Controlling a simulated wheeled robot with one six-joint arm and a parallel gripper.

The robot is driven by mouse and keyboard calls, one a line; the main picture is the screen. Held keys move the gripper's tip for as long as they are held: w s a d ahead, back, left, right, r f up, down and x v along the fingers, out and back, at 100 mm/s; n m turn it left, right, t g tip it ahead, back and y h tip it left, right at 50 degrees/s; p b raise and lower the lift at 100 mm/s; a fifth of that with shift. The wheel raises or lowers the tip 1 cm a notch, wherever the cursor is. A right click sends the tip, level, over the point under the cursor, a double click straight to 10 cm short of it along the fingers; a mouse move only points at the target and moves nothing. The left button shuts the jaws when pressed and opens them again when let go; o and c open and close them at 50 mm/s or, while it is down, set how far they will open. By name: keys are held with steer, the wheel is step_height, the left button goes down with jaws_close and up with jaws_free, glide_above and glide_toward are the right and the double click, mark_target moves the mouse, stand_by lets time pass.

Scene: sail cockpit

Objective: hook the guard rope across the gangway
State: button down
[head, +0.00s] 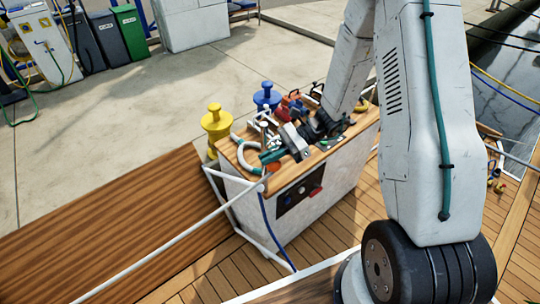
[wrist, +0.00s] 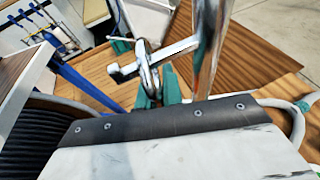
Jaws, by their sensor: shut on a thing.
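My gripper (head: 278,152) is above the near left edge of the wood-topped console in the head view. In the wrist view its teal fingertips (wrist: 158,90) are closed around a shiny metal hook-like fitting (wrist: 148,72), which seems to be the rope's end hook. A thick chrome post (wrist: 209,50) stands just right of the fitting; I cannot tell whether they touch. In the head view a pale line (head: 170,242), rope or rail, runs from the lower left up to the console's near corner. The fitting's detail is too small to see there.
The console (head: 330,190) carries a clutter of small items and a white ring-shaped hose. Yellow (head: 215,122) and blue (head: 266,96) bollards stand behind it. A brown wooden gangway (head: 100,225) lies to the left. Open concrete dock lies beyond.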

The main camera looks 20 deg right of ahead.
steer(key=c, duration=1.5)
jaws_free()
